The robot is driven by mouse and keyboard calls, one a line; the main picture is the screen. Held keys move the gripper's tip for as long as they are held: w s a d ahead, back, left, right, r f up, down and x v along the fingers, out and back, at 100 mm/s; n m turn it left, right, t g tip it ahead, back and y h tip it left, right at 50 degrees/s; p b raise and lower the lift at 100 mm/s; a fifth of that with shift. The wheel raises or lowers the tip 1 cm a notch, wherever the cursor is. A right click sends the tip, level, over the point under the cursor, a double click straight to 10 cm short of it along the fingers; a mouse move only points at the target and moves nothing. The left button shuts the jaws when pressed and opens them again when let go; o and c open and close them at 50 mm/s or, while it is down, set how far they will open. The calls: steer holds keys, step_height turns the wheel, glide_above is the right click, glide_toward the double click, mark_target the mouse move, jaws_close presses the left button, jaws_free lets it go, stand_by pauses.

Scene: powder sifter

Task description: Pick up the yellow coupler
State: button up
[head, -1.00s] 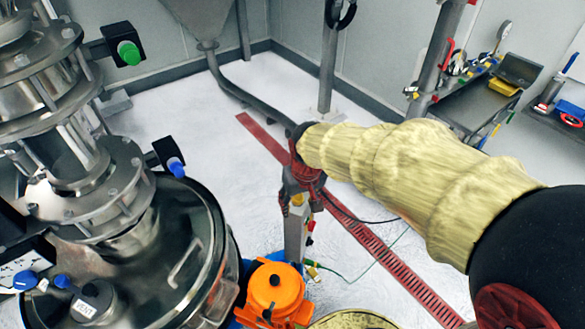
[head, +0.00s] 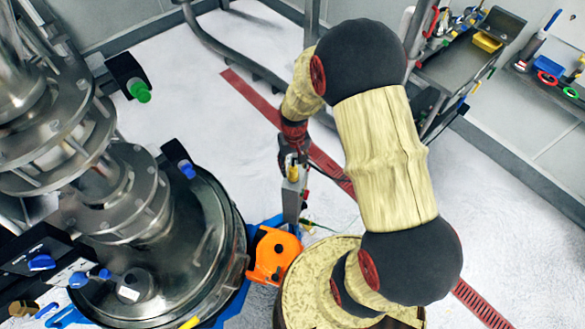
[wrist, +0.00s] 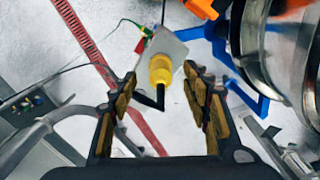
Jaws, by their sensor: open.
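The yellow coupler (wrist: 160,68) shows in the wrist view against the end of a grey metal post (wrist: 166,46). A short black stem comes out of its near end. My gripper (wrist: 160,82) is open and empty, with one finger on each side of the coupler in the picture. The coupler lines up with the gap at the fingertips, and I see no contact. In the head view the coupler (head: 293,173) is a small yellow spot near the top of the post, just below my gripper (head: 293,157), which is partly hidden by its dark wrist parts.
A large steel vessel (head: 215,262) with a blue frame stands left, beside an orange container (head: 272,255). A red floor grate (head: 245,97) runs past the post. Thin cables lie near it. A tool bench (head: 455,68) stands at the back right.

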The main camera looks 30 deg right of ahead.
mark_target(293, 172)
steer(key=shift+w+f+p, duration=0.15)
steer(key=shift+f+p, duration=0.25)
steer(key=shift+f, duration=1.1)
steer(key=shift+w+f+p, duration=0.15)
steer(key=shift+f+p, duration=0.2)
steer(key=shift+f, duration=1.1)
steer(key=shift+c, duration=1)
steer(key=c, duration=1)
